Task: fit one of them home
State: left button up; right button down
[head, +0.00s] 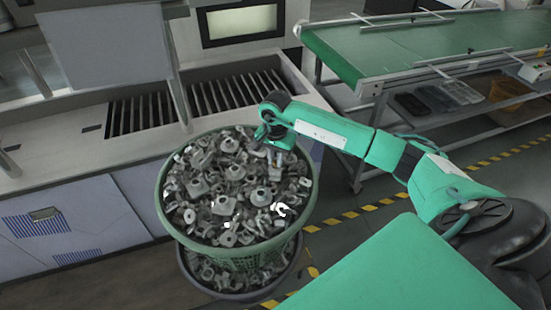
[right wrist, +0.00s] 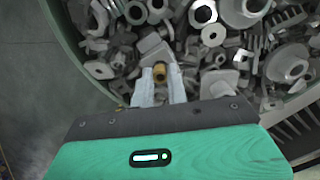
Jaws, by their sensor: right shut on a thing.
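A round green basket (head: 164,212) is heaped with grey metal parts (head: 215,185), among them nuts, rings and flanged pieces; the parts also show in the right wrist view (right wrist: 215,35). My right gripper (head: 275,158) points down over the back right of the heap. In the right wrist view its two pale fingers (right wrist: 160,85) are shut on a small brass-coloured part (right wrist: 160,73). I cannot tell whether that part still touches the heap below. My left gripper is not in view.
Behind the basket is a pale machine with a dark slatted opening (head: 200,98), an upright panel (head: 112,55) and a screen (head: 240,22). A green conveyor (head: 400,48) stands at the back right. Yellow-black floor tape (head: 375,207) runs across open floor at the right.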

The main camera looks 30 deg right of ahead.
jog(key=shift+f+b, duration=0.45)
jog(key=shift+b, duration=0.05)
dwell(0.4)
jog(key=shift+s+f+b, duration=0.1)
jog(key=shift+b, duration=0.25)
dwell(1.4)
jog(key=c, duration=1.3)
grip_release()
jog(key=shift+a, duration=0.1)
notch_tip(320, 180, up, 14)
jog(key=b, duration=0.4)
